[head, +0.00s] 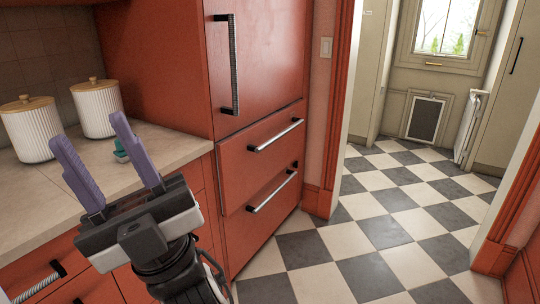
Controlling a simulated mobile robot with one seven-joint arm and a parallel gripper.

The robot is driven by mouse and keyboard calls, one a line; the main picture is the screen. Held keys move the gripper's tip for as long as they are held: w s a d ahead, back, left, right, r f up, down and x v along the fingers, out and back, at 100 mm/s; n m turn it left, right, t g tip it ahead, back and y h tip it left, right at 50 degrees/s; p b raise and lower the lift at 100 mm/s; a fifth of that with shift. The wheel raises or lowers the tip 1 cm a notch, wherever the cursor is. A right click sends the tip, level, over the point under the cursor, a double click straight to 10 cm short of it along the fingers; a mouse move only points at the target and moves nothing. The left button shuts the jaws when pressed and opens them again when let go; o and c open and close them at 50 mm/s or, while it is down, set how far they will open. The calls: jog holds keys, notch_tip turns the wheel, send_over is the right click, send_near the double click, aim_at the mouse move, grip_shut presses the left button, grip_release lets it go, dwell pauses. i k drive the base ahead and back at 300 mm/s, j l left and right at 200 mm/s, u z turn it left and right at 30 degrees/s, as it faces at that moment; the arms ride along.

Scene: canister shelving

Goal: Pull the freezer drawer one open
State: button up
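A tall red fridge-freezer cabinet (163,72) stands in the middle of the head view. Below its upper door are two red drawers with silver bar handles. The upper drawer (235,170) has its handle (276,136) near its top and seems to stand slightly proud of the cabinet. The lower drawer (260,228) has its handle (272,192) near its top. I cannot tell which one is drawer one. My gripper (86,137) is at the left, in front of the counter, with its two purple fingers spread wide and nothing between them. It is apart from both handles.
Two white ribbed canisters with wooden lids, one at left (31,130) and one behind (96,108), stand on the counter (180,146). A small teal object (120,150) is partly hidden by a finger. The checkered floor (365,235) right of the drawers is clear.

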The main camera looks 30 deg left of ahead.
aim_at(248, 159)
jog(key=i+j, duration=0.2)
jog(key=i, duration=0.5)
jog(key=i+j+u, duration=0.1)
jog(key=i, duration=0.6)
jog(key=i+j, duration=0.25)
jog(key=i, duration=0.4)
